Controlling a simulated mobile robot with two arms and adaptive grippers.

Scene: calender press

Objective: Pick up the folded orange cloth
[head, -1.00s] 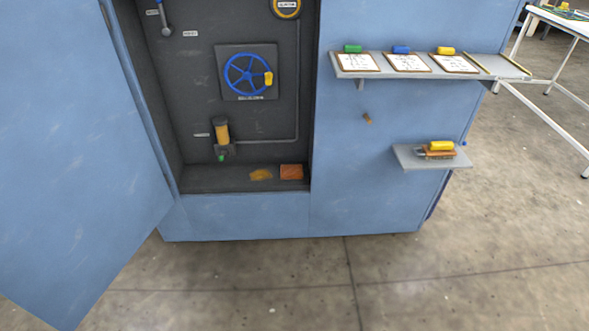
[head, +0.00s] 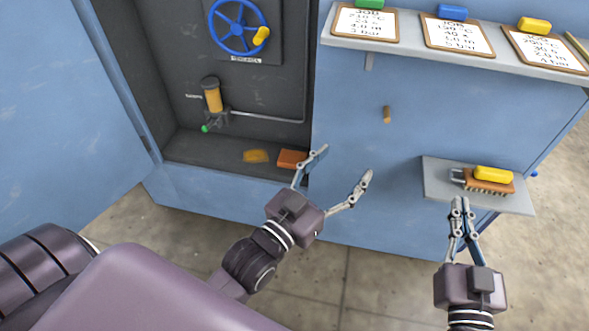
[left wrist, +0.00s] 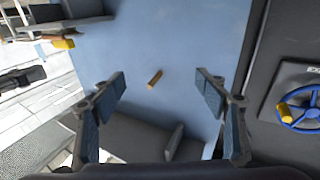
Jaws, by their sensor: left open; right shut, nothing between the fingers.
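The folded orange cloth (head: 291,159) lies on the floor of the open dark cabinet, at its right end in the head view. My left gripper (head: 345,163) is open and empty, in front of the blue front. In the head view its left finger comes close to the cloth's right edge and may overlap it; I cannot tell the depth gap. In the left wrist view the open fingers (left wrist: 159,78) have nothing between them, and I cannot make out the cloth. My right gripper (head: 461,199) is shut and empty, just below the small shelf in the picture.
An orange-yellow patch (head: 256,156) lies left of the cloth. A yellow-topped brush (head: 490,181) sits on the small shelf (head: 440,190). A small peg (head: 387,114) juts from the blue front. An amber cylinder (head: 213,97) and a blue handwheel (head: 238,27) are inside the cabinet.

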